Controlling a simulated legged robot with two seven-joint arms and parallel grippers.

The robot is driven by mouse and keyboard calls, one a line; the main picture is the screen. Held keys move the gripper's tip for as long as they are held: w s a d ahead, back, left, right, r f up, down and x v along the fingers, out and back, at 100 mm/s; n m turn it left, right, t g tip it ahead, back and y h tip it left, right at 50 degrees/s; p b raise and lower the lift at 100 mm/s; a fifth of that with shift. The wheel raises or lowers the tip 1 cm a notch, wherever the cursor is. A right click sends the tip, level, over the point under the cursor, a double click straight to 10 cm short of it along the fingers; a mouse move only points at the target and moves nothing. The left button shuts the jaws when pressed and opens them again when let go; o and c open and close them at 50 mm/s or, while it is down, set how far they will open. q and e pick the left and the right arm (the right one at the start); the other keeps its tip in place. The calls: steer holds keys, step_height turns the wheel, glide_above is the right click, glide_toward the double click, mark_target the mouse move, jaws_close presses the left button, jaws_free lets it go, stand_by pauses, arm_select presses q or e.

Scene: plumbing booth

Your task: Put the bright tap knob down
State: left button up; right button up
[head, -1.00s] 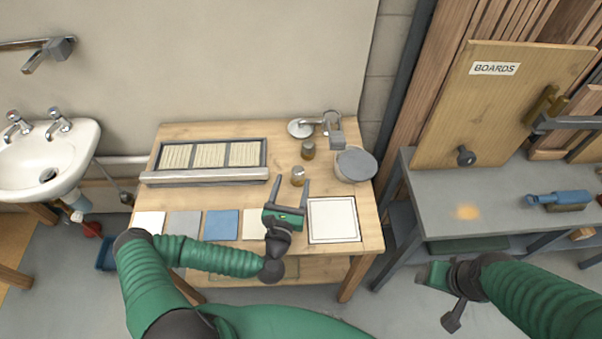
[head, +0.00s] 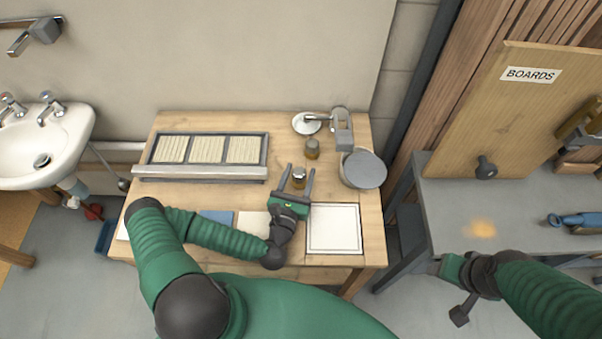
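A small knob-like piece (head: 299,177) with a bright silver top and amber body stands upright on the wooden table (head: 345,272). It looks like the bright tap knob. My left gripper (head: 299,170) reaches over the table from the front. Its two fingers are apart, one on each side of this piece, with gaps that seem to show between. A second, duller brown-amber piece (head: 312,149) stands just behind. My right gripper (head: 455,283) is at the lower right, off the table; its fingers are not clear.
A round grey-lidded tin (head: 364,169) stands right of the pieces, with a lamp-like metal fixture (head: 342,125) behind. A slatted tray (head: 205,150) lies at left. A white framed tile (head: 333,229) lies at the front. The sink (head: 40,145) is far left, a grey bench (head: 440,200) right.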

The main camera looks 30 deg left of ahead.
arm_select(q)
steer(key=shift+w+f, duration=0.15)
steer(key=shift+w, duration=0.1)
steer(key=c, duration=0.7)
jaws_close()
